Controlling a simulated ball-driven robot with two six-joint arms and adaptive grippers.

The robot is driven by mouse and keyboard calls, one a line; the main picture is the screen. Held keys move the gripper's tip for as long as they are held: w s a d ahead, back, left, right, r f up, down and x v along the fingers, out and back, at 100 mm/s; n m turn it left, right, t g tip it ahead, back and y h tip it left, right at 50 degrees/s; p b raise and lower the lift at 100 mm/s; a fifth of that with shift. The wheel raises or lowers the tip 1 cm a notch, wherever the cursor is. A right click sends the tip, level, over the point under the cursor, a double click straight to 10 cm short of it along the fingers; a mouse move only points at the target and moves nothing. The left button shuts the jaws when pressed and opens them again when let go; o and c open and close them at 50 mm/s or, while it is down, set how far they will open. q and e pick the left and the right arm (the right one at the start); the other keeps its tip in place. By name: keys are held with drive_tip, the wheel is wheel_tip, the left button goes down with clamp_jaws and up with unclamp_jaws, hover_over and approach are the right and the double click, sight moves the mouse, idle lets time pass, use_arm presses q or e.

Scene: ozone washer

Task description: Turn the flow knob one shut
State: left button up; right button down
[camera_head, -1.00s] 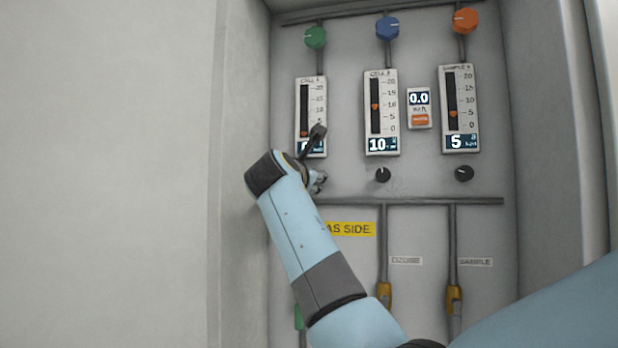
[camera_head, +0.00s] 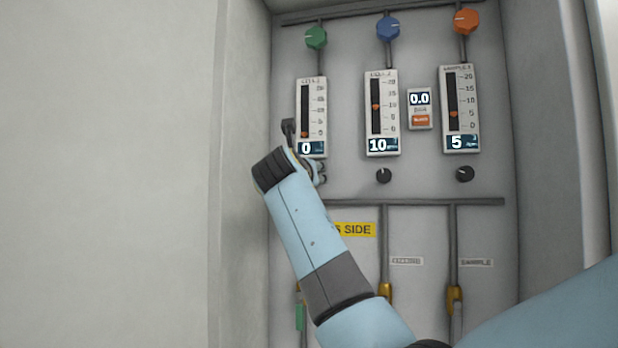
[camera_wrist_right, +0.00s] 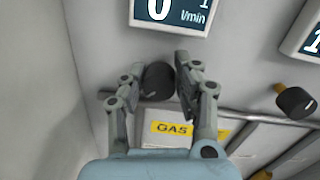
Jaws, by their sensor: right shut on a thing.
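Flow knob one is the small black knob (camera_wrist_right: 157,80) below the first flow meter. In the wrist view it sits between the two fingers of my right gripper (camera_wrist_right: 160,75), which is shut on it. In the head view my right gripper (camera_head: 319,172) is at the wall under the left meter (camera_head: 311,118), and my wrist hides the knob. That meter's display (camera_head: 311,149) reads 0, and its red float is at the bottom of the scale. My left gripper is not in view.
The middle meter (camera_head: 382,113) reads 10 and the right one (camera_head: 460,109) reads 5, with black knobs (camera_head: 384,176) and (camera_head: 465,174) below them. A side wall (camera_head: 240,235) stands close left of my right wrist. Pipes run below.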

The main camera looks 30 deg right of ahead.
drive_tip(key=shift+f, duration=0.2)
idle(0.3)
drive_tip(key=c, duration=0.9)
unclamp_jaws()
drive_tip(key=shift+r, duration=0.15)
drive_tip(key=shift+c, duration=0.2)
drive_tip(key=v, duration=0.7)
drive_tip(key=shift+a, duration=0.2)
drive_tip(key=shift+s, duration=0.2)
